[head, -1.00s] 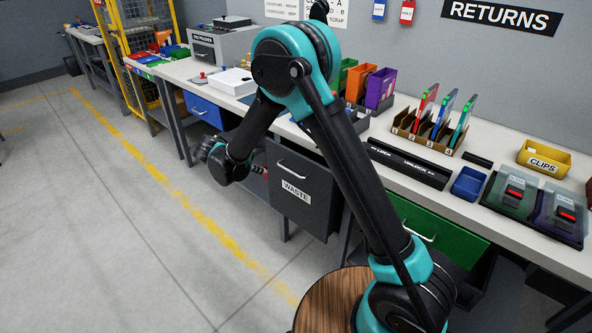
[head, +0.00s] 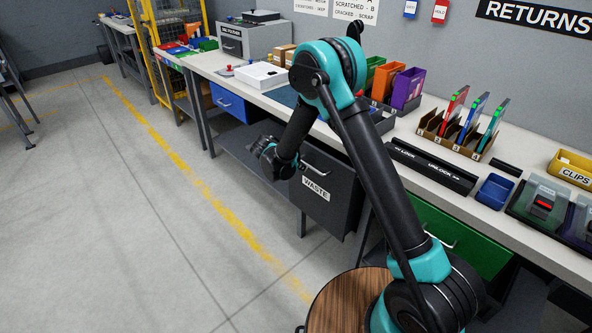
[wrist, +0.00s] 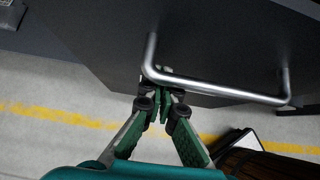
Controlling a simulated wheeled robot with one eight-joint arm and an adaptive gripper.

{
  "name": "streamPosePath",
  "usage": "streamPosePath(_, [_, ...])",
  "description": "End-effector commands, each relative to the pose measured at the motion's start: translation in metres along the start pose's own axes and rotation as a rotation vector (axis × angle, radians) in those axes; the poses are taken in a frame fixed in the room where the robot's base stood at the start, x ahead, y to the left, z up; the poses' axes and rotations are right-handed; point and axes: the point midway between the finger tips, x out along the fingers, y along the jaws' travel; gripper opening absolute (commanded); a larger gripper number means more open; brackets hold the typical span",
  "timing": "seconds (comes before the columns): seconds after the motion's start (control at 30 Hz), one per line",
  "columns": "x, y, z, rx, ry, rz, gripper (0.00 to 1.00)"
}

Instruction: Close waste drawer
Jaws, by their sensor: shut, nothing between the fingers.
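The waste drawer (head: 340,206) is dark grey, with a white WASTE label and a silver bar handle. It hangs under the bench, and its front appears to stand out from the bench edge; how far is unclear. My gripper (head: 300,166) is at the left of the drawer front, partly hidden by its own wrist. In the wrist view the drawer front (wrist: 232,40) fills the top, with the handle (wrist: 215,90) across it. My gripper's green-sided fingers (wrist: 164,97) are together and empty, by the handle's left end. Whether they touch it is unclear.
A blue drawer (head: 229,103) lies left of it and a green drawer (head: 445,240) right. The bench top (head: 400,135) holds trays, bins and a black lock bar (head: 432,166). The floor (head: 130,220) in front is open, with a yellow line.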

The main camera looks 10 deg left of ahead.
Motion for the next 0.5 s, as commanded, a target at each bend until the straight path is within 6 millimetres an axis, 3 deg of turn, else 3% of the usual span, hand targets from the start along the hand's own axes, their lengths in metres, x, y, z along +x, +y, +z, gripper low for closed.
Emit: streamPosePath(0.5, [0.0078, 0.0002, 0.0081, 0.001, 0.000, 0.000, 0.00])
